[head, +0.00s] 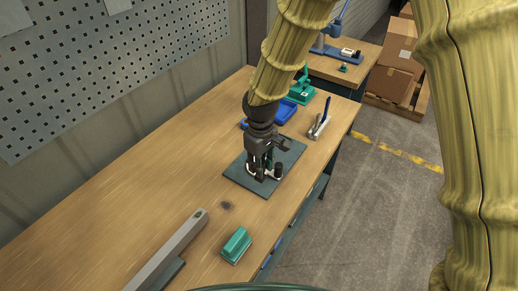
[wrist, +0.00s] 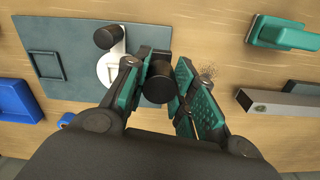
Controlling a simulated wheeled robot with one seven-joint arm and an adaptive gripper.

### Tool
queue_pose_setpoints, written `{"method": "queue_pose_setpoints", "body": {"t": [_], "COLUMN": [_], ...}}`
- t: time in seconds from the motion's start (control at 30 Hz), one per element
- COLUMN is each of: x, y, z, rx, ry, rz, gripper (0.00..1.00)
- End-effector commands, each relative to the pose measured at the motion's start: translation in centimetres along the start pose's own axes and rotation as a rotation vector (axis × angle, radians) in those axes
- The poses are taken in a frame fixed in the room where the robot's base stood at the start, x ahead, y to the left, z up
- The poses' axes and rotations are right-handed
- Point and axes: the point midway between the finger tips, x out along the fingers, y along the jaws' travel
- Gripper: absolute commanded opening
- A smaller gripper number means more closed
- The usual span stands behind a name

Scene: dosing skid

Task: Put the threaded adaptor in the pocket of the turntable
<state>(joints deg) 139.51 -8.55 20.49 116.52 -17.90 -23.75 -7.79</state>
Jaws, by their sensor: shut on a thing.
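My gripper (head: 262,172) is over the dark mat on the bench, fingers pointing down. In the wrist view its teal-padded fingers (wrist: 160,88) are shut on a dark, round-ended cylinder (wrist: 157,87), apparently the threaded adaptor. No thread can be made out, and its lower part is hidden. A pale round part (wrist: 108,72) on the mat, apparently the turntable, lies just left of the fingers and partly behind them. It carries a black knob (wrist: 107,37), which also shows in the head view (head: 278,168). The pocket is not visible, and I cannot tell whether the cylinder touches the turntable.
The dark mat (head: 240,181) lies on the wooden bench. A blue tray (head: 285,111), a green fixture (head: 302,91) and a small holder (head: 319,127) stand beyond. A teal block (head: 236,244) and a long grey bar (head: 170,250) lie nearer.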

Motion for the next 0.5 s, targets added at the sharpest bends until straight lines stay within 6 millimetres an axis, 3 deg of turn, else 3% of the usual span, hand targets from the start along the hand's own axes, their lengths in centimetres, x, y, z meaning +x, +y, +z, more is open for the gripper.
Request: {"method": "queue_pose_setpoints", "body": {"t": [0.3, 0.5], "x": [0.3, 0.8], "y": [4.3, 6.0], "z": [-4.7, -6.5], "rx": [0.002, 0.001], "ry": [0.001, 0.000], "rz": [-0.001, -0.001], "gripper": [0.02, 0.02]}}
